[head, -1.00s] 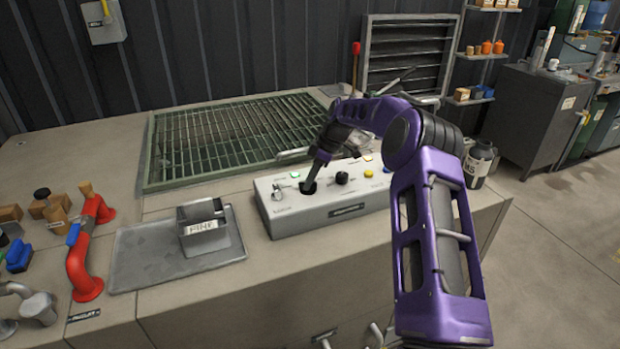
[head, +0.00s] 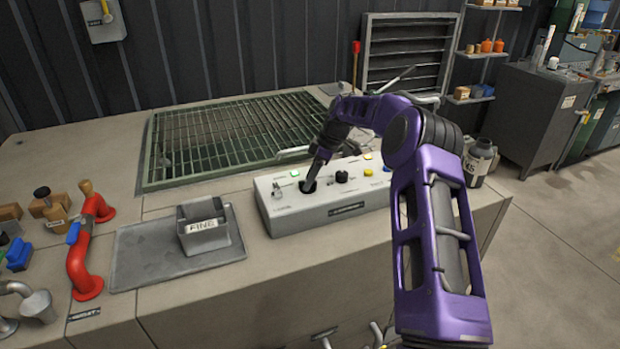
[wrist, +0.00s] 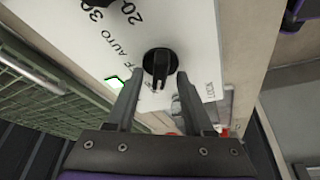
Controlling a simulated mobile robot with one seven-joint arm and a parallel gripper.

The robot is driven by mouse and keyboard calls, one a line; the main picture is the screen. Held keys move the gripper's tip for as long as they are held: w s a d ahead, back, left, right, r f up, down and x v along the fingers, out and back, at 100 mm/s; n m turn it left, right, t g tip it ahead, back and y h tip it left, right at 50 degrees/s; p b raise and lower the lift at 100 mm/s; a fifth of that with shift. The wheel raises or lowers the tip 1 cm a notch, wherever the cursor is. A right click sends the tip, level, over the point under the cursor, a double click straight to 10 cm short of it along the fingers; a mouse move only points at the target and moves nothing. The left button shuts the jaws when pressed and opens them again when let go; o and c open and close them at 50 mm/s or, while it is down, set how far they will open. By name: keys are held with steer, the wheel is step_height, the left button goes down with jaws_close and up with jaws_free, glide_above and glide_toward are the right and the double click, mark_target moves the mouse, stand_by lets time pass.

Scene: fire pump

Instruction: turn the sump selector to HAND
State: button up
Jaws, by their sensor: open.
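The selector is a black rotary knob (wrist: 160,62) on a pale panel in the wrist view, with "AUTO" printed beside it and other print partly hidden. Its ridge points down the picture, between my fingers; I cannot tell its setting. My gripper (wrist: 158,82) is open, one fingertip on either side of the knob's lower part; contact cannot be told. In the head view the grey control box (head: 350,212) stands on the bench, and my gripper (head: 311,180) reaches down to its left part, largely covering the knob there.
A second black knob (head: 342,177) is just right of my gripper, a key switch (head: 277,191) just left. A green light (head: 295,173) and yellow buttons sit behind. A floor-grate-like green grille (head: 230,135) lies behind the box; a tray (head: 130,262) with a "FINE" bin (head: 203,235) stands left.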

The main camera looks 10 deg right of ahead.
steer(key=p+v, duration=0.1)
steer(key=v, duration=1.6)
steer(key=shift+r, duration=0.15)
